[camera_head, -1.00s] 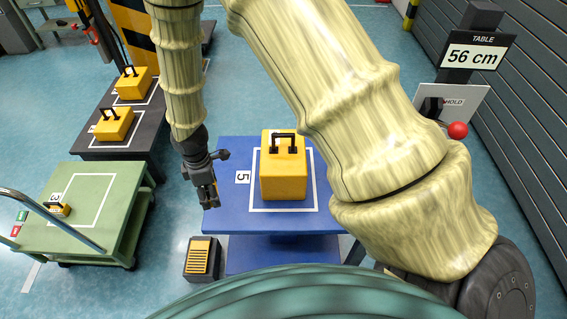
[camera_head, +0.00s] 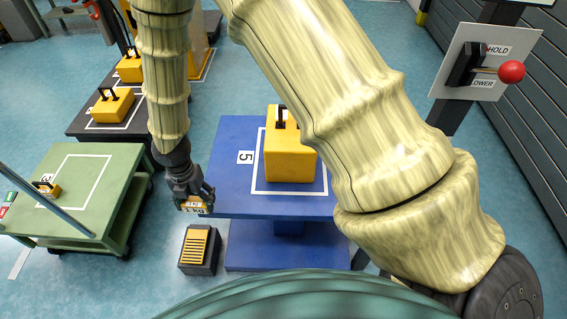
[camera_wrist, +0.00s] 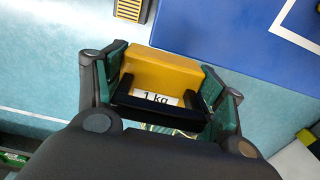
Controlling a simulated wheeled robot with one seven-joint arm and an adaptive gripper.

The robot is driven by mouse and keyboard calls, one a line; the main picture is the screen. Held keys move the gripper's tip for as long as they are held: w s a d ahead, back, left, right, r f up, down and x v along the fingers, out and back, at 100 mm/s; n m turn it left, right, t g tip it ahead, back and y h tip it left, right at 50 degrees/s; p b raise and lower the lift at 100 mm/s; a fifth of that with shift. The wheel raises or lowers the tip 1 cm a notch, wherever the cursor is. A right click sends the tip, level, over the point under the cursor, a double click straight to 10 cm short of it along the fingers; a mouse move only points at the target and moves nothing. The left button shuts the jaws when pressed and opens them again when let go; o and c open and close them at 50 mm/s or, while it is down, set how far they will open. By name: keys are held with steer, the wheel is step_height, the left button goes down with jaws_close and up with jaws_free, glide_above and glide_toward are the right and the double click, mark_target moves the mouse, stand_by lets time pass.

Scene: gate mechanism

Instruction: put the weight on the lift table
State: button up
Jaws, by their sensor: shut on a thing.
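My gripper (camera_head: 193,202) is shut on a small yellow weight (camera_wrist: 165,72) with a black handle and a "1 kg" label. In the wrist view the fingers of my gripper (camera_wrist: 166,98) close on both sides of the handle. The blue lift table (camera_head: 232,190) bears a white outlined square and a "5" tag. The held weight hangs at the table's left front corner, partly hidden by my gripper in the head view. The table's blue top also shows in the wrist view (camera_wrist: 215,30), beside the weight at the upper right. Its height above the top is hard to tell.
A large yellow weight (camera_head: 290,158) stands inside the table's square. A pedal (camera_head: 198,248) is on the floor at the left front. A green cart (camera_head: 112,195) and a dark platform (camera_head: 92,131) with yellow weights stand left. A red-knobbed lever panel (camera_head: 487,62) is at right.

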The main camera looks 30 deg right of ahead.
glide_above(233, 180)
steer(key=shift+f+p, duration=0.35)
steer(key=shift+f, duration=0.4)
steer(key=shift+w+f, duration=0.1)
steer(key=shift+f, duration=1.65)
steer(key=shift+f, duration=0.1)
steer(key=o, duration=1.9)
steer(key=shift+c, duration=0.2)
step_height(233, 180, up, 12)
